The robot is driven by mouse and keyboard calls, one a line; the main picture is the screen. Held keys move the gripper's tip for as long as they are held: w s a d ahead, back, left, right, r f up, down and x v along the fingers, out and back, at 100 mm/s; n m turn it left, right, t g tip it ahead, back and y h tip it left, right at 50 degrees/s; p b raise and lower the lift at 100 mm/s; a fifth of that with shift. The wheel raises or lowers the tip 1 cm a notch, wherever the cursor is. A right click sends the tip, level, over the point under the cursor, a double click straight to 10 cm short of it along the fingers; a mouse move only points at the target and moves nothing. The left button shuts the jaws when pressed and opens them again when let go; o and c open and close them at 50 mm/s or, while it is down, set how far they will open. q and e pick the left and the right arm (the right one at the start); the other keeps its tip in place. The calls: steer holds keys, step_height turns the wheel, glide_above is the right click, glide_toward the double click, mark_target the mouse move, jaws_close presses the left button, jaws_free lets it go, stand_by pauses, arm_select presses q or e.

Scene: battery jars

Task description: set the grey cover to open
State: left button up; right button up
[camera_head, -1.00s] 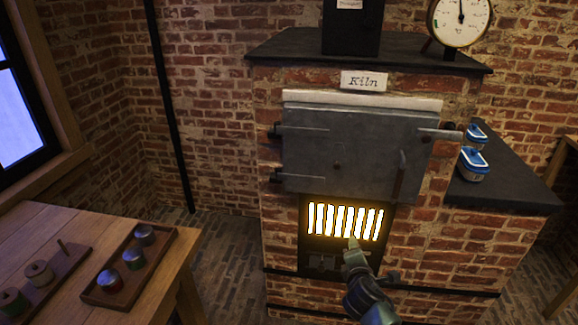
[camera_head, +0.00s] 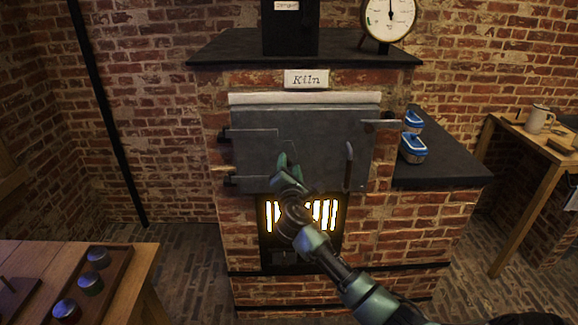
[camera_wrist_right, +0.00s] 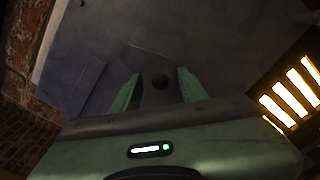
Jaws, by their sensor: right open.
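A grey metal cover plate (camera_head: 325,130) hangs shut across the front of the brick kiln, under the "Kiln" sign. Two hinge straps show on its left, an upright handle (camera_head: 349,165) on its lower right and a latch bar (camera_head: 380,122) at its right edge. My right gripper (camera_head: 289,163) is in front of the cover's lower middle, open and empty. My left gripper is not in view.
A glowing grate (camera_head: 322,214) lies just below the cover, behind my right arm. A gauge (camera_head: 389,18) stands on top. A wooden table (camera_head: 140,275) with a tray of jars is at lower left.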

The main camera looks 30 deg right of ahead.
steer(key=shift+w, duration=0.1)
jaws_close()
steer(key=shift+f, duration=0.1)
stand_by(1.3)
